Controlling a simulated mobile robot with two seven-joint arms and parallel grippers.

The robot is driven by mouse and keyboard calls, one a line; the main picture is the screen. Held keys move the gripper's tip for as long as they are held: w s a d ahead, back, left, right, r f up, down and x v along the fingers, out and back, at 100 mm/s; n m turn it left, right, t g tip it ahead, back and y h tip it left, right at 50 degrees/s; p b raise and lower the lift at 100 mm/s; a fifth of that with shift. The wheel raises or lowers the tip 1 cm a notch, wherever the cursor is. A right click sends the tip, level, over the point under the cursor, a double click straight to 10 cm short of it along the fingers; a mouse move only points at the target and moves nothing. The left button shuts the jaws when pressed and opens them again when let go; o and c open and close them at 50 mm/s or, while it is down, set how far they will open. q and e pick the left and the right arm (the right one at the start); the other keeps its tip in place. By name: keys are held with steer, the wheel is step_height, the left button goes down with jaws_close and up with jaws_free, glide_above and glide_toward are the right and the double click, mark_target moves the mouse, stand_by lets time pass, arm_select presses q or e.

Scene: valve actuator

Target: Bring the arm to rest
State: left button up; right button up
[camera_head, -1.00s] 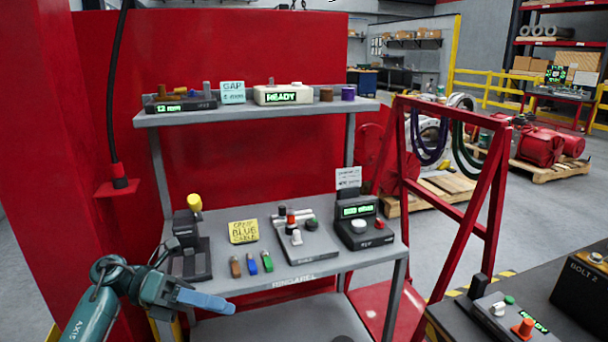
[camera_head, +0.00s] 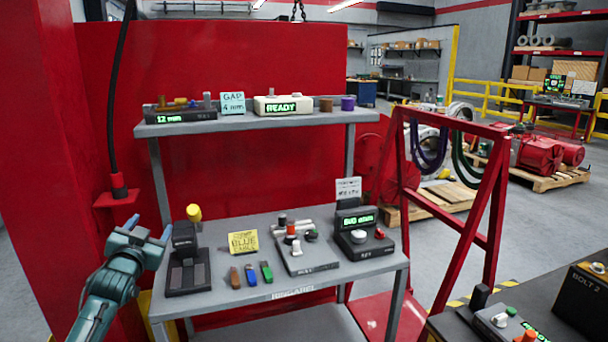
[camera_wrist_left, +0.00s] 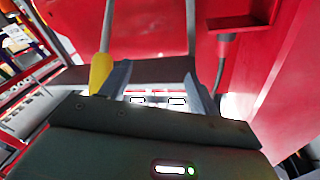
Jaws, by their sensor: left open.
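My left gripper (camera_head: 149,229) is at the left of the head view, pointing up, beside the left end of the grey bench (camera_head: 222,296). Its two blue fingers are apart with nothing between them. It is close to a dark device (camera_head: 187,262) with a yellow knob (camera_head: 194,212) on the bench. My right gripper is out of view.
An upper shelf (camera_head: 262,120) holds displays. A red panel (camera_head: 250,180) stands behind, and a red frame (camera_head: 485,220) at right.

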arm_select(q)
steer(key=s+d+f+g+h, duration=0.1)
steer(key=s+d+f+g, duration=0.1)
steer(key=s+d+f, duration=0.6)
steer(key=s+d+f+g+h, duration=0.2)
steer(key=s+f, duration=0.3)
steer(key=f, duration=0.7)
steer(key=s+d+f+g, duration=0.1)
steer(key=s+d+f, duration=0.1)
steer(key=s, duration=0.7)
steer(key=s+d+f+g+h, duration=0.1)
steer(key=s+d+f, duration=0.2)
steer(key=s+d, duration=0.2)
steer(key=s+d+f+g+h, duration=0.1)
steer(key=s+d+f, duration=0.2)
steer(key=s, duration=0.9)
steer(key=shift+s+d+f+n+g, duration=0.2)
steer(key=shift+s+d+n+g, duration=0.15)
steer(key=shift+d, duration=0.2)
